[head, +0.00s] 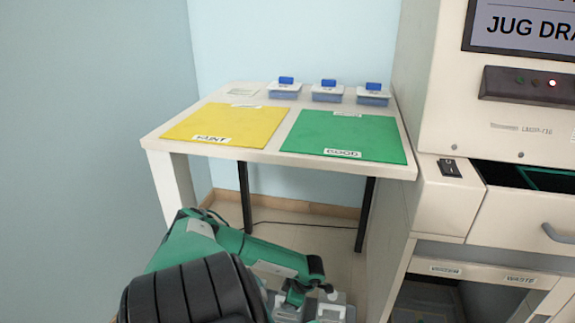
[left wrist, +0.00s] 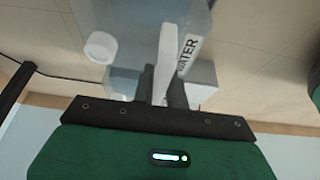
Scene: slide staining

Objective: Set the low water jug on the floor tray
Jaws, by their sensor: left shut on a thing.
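My left gripper (left wrist: 168,88) is shut on the jug's handle. In the head view my left gripper (head: 305,300) is low, in front of the table and left of the machine. The jug appears over the tiled floor; I cannot tell its height. I cannot make out the floor tray. My right gripper is not in view.
A cream machine (head: 505,120) stands at right, with a partly open drawer (head: 520,235) above a dark lower bay (head: 425,298). A cable lies on the floor under the table.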

